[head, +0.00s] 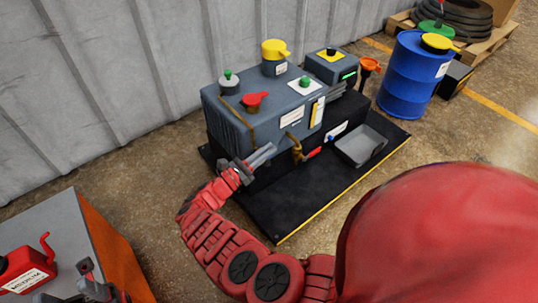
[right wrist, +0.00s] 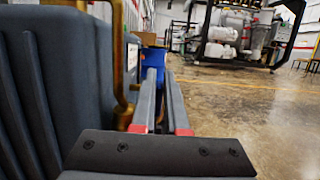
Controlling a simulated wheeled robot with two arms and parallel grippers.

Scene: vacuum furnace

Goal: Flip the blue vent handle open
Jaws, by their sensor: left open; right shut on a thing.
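The grey machine (head: 262,112) stands by the wall with brass piping on its front. A small blue spot (head: 327,138) shows by its front label; I cannot tell if it is the vent handle. A red lever (head: 313,153) sticks out from a brass fitting (head: 295,147). My right gripper (head: 268,154) is at the machine's front left, left of that fitting. In the right wrist view its fingers (right wrist: 161,80) are close together, right of a brass pipe (right wrist: 121,60). My left gripper (head: 98,286) is open at the lower left, away from the machine.
A black base plate (head: 275,218) with a yellow edge lies under the machine. A grey tray (head: 362,147) sits on its right part. A blue drum (head: 412,78) stands behind right. An orange-sided cabinet (head: 112,255) with a red can (head: 24,270) is lower left.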

